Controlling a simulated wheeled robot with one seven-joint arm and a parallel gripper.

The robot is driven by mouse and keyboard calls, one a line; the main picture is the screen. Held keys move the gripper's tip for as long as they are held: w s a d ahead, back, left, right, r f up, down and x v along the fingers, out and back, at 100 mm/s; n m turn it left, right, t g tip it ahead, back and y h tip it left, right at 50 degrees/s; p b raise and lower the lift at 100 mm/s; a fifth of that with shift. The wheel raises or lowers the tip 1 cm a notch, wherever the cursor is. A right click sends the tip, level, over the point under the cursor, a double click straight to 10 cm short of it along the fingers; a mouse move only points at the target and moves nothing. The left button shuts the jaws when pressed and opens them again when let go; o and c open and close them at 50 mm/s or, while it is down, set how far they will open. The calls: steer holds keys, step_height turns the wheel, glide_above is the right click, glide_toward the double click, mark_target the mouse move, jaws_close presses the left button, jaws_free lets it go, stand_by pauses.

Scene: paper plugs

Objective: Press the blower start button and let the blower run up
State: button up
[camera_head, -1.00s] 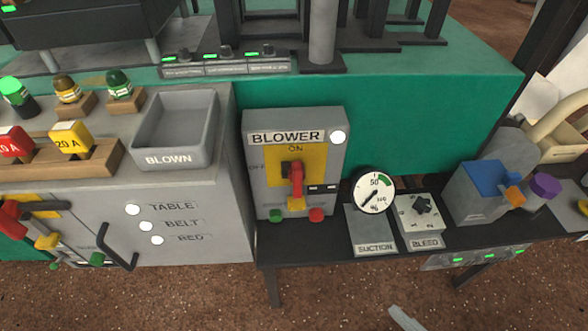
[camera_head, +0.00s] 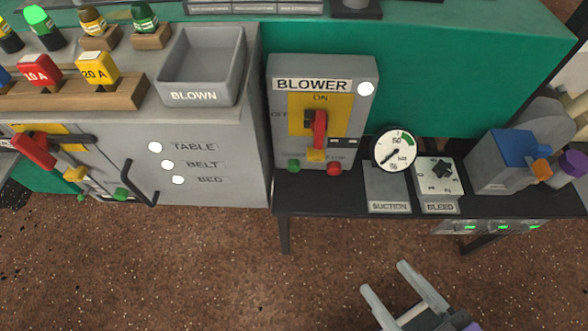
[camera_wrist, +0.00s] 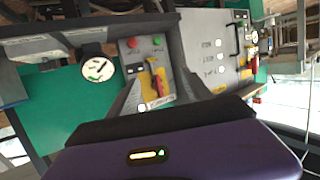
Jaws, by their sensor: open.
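The grey blower box (camera_head: 352,150) stands on the black bench, with a green start button (camera_head: 293,165) at its lower left and a red stop button (camera_head: 334,168) at its lower right. A red-handled switch (camera_head: 319,130) sits on its yellow plate; I cannot tell its exact setting. A white lamp (camera_head: 366,88) is at its upper right. The suction gauge (camera_head: 396,150) has its needle pointing to the lower left. My gripper (camera_head: 386,277) is open and empty, low in front of the bench, apart from the box. The wrist view shows the box upside down, with the green button (camera_wrist: 157,41) uncovered.
A bleed knob (camera_head: 442,169) stands right of the gauge, then a grey block with a blue top (camera_head: 507,147). Left are a cabinet with a handle (camera_head: 140,185) and the grey BLOWN tray (camera_head: 202,95). The floor before the bench is clear.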

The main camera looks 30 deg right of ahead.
steer(key=shift+c, duration=0.5)
jaws_close()
stand_by(1.2)
